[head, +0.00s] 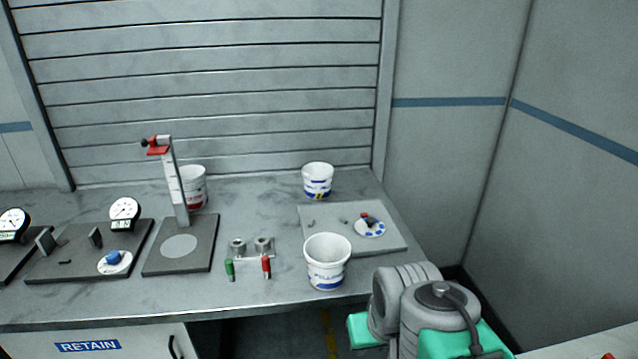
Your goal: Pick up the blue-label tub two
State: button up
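Two white tubs with blue labels stand upright and open-topped on the grey worktop. The nearer blue-label tub (327,263) is close to the front edge. The farther blue-label tub (318,181) stands near the back wall and also has a yellow patch low on its label. I cannot read which of them is tub two. My grey and green arm shows at the lower right, right of the nearer tub. My gripper's fingers are not in view.
A red-marked tub (194,186) stands behind a height gauge (174,190). A small fixture with green and red handles (251,258) is left of the nearer tub.

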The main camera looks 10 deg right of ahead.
aim_at(318, 182)
jog(key=z, duration=0.05)
jog(key=k, duration=0.65)
jog(key=u, duration=0.6)
jog(key=i, duration=0.8)
jog(key=u, duration=0.65)
jog(key=i, duration=1.05)
jog(key=z, duration=0.15)
